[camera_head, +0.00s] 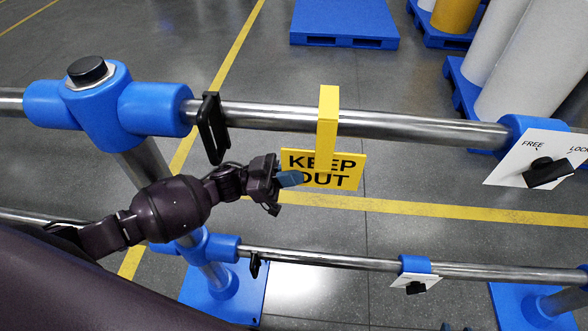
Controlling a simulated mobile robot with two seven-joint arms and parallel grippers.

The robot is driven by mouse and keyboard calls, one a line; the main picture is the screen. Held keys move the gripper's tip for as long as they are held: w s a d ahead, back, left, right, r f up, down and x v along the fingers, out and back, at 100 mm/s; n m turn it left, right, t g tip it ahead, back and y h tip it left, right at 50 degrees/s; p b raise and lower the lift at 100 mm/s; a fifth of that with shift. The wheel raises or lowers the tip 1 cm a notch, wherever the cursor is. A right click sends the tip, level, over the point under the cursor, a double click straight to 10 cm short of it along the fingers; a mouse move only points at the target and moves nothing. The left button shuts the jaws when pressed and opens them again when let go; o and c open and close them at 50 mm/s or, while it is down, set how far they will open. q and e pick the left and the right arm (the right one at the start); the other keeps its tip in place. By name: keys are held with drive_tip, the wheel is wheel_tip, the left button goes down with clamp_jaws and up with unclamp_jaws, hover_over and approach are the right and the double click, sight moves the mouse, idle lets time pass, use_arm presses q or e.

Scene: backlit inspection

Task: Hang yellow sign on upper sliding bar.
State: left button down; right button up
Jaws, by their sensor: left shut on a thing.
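The yellow sign (347,173) reads KEEP OUT in black. Its yellow hook strap (328,105) rises in front of the upper sliding bar (420,127), and the strap's top reaches above the bar at mid-length. I cannot tell whether the strap rests on the bar. The sign's panel hangs below the bar. My left gripper (290,179) comes in from the left and is shut on the sign at its left part, covering some of the lettering. My right gripper is not in view.
A black clamp (212,128) sits on the upper bar at left, beside a blue joint (155,108). A white FREE/LOCK plate (530,157) with a black knob is at right. A lower bar (330,261) runs below. Blue pallets (345,22) and white cylinders (535,65) stand behind.

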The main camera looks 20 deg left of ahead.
use_arm(q)
drive_tip(key=shift+f, duration=0.25)
drive_tip(key=c, duration=1.2)
unclamp_jaws()
drive_tip(key=shift+a+f, duration=0.1)
